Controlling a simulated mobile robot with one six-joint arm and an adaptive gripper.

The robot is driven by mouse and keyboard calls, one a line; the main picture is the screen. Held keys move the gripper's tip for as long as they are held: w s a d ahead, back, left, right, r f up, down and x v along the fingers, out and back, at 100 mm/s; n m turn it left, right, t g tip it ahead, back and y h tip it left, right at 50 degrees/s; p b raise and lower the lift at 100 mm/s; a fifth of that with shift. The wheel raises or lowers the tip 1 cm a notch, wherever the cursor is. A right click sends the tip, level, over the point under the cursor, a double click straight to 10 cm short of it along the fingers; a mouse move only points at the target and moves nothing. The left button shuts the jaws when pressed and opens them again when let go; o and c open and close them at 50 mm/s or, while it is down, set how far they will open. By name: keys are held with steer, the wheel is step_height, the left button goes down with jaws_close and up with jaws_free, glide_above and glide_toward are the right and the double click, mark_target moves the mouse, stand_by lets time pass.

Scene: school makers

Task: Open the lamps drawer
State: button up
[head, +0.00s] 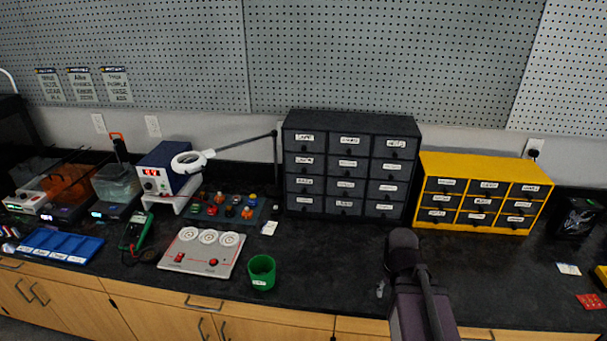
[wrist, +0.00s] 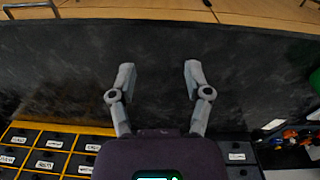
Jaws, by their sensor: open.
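A dark grey drawer cabinet (head: 352,115) stands at the back of the black bench, its small labelled drawers all looking shut. A yellow drawer cabinet (head: 485,165) stands to its right, also with labelled drawers that look shut. The labels are too small to tell which drawer is for lamps. My gripper (wrist: 158,70) is open and empty over bare bench in the wrist view, its fingers apart and touching no drawer. In that view the yellow cabinet (wrist: 38,135) is at lower left and part of the dark cabinet (wrist: 240,170) at lower right. My arm hides some bench in the head view.
A green cup (head: 262,272), a grey panel with dials (head: 200,262) and a green multimeter (head: 136,232) lie left of my arm. Cards (head: 569,269) lie at the right. Bench before the cabinets is mostly clear.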

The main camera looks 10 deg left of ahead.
steer(key=w+n+t+h+b, duration=0.35)
steer(key=w+n, duration=0.35)
steer(key=w, duration=0.3)
steer(key=n+t+y+b, duration=0.4)
steer(key=n+t, duration=1)
steer(key=n, duration=1.4)
glide_toward(304, 172)
steer(key=s+b, duration=0.1)
steer(key=s, duration=0.3)
steer(key=shift+a+f+h, duration=0.15)
steer(key=shift+a+h, duration=0.2)
steer(key=shift+a, duration=0.05)
steer(key=shift+w, duration=0.1)
steer(key=w, duration=1.3)
steer(key=shift+w+d, duration=0.3)
steer(key=shift+c, duration=0.2)
jaws_close()
